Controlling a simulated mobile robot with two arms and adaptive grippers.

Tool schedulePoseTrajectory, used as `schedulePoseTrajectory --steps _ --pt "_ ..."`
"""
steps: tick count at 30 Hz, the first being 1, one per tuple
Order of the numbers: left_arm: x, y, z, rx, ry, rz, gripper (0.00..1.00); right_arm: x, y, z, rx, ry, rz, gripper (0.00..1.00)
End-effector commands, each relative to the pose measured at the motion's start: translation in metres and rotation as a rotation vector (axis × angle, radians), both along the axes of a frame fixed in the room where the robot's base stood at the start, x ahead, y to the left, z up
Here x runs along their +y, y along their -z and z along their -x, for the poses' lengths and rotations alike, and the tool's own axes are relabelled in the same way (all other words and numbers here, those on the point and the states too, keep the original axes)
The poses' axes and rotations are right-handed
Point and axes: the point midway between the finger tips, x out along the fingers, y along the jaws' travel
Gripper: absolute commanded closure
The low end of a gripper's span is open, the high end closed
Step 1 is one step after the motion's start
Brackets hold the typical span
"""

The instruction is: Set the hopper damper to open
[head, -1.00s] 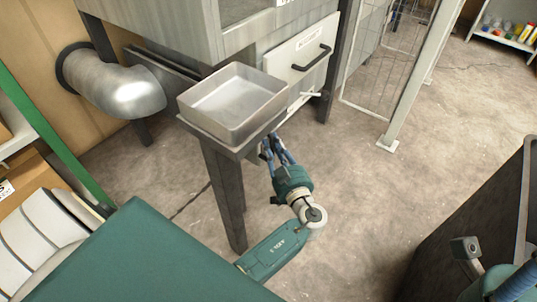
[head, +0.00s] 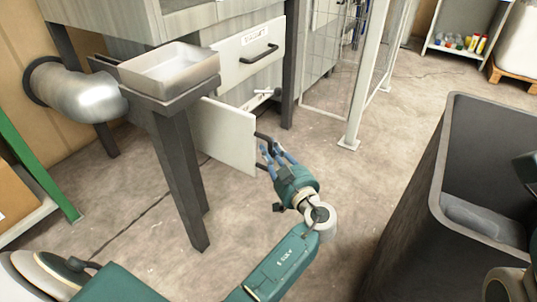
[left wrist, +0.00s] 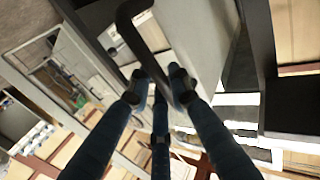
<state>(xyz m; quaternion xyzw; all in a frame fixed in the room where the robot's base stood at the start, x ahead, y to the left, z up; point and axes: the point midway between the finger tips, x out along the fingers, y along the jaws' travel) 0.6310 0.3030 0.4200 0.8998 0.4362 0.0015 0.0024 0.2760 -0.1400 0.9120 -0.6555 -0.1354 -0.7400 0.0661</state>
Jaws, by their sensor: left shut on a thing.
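The hopper damper looks like a pale flat plate (head: 227,133) with a dark handle (head: 264,139) on its outer edge. In the head view it stands out from under the hopper body, beside the dark leg. My left gripper (head: 270,152) is shut on the handle at the plate's right end. In the left wrist view the fingertips (left wrist: 160,86) close around the dark bent handle (left wrist: 135,38), with the pale plate (left wrist: 195,35) behind it. The plate's inner end is hidden by the leg and tray.
A metal tray (head: 165,68) sits on a ledge above the plate. A labelled front panel (head: 240,60) with its own dark handle is behind. A dark bin (head: 440,190) stands at right. A duct (head: 75,92) is at left. The floor between has free room.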

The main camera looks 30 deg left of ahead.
Motion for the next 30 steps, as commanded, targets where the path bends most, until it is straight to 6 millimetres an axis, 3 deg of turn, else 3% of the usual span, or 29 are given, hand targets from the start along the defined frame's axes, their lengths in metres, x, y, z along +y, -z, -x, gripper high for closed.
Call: schedulePoseTrajectory --steps 14,15,18,30 --pt "-0.0053 0.0030 0.0023 0.006 -0.002 0.003 1.00 0.0004 -0.0015 0.0026 -0.011 0.000 0.001 0.60" --pt "-0.0056 0.0031 0.0023 0.006 -0.001 0.003 0.77 0.0004 -0.0015 0.0026 -0.011 0.000 0.001 0.60" --pt "-0.0055 0.0029 0.0021 0.005 -0.001 0.003 0.63 0.0005 -0.0015 0.0024 -0.011 0.000 0.001 0.60" --pt "-0.0036 0.0005 0.0008 0.001 -0.001 0.000 0.63 0.0000 -0.0015 0.0025 -0.010 0.000 0.000 0.60"
